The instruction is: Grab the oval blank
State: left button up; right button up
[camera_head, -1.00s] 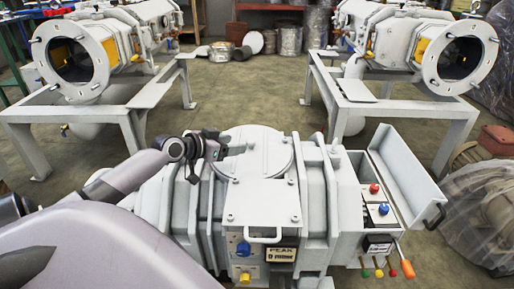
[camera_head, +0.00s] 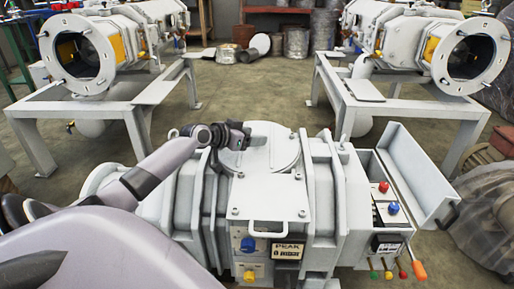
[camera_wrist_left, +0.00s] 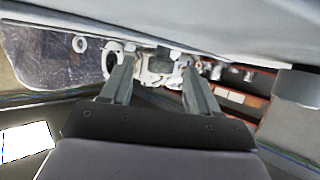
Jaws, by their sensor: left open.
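A pale grey round or oval cover (camera_head: 272,150) lies on top of the grey vacuum machine in the middle of the head view. It is the closest match to the oval blank, though I cannot be sure it is that. My left gripper (camera_head: 238,134) is at the left edge of this cover and overlaps it in the picture; whether they touch cannot be told. In the left wrist view, the two fingers of my left gripper (camera_wrist_left: 155,68) are spread with nothing held between them. The cover cannot be made out clearly there. My right gripper is out of view.
The machine has a front handle (camera_head: 268,228), an open-lidded control box (camera_head: 420,180) on its right and coloured levers below. Two similar machines (camera_head: 85,55) (camera_head: 465,55) stand on frames behind. A wrapped bundle (camera_head: 485,215) lies at right.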

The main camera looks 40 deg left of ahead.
pick_arm(q)
grip_shut()
jog(key=shift+r, duration=0.2)
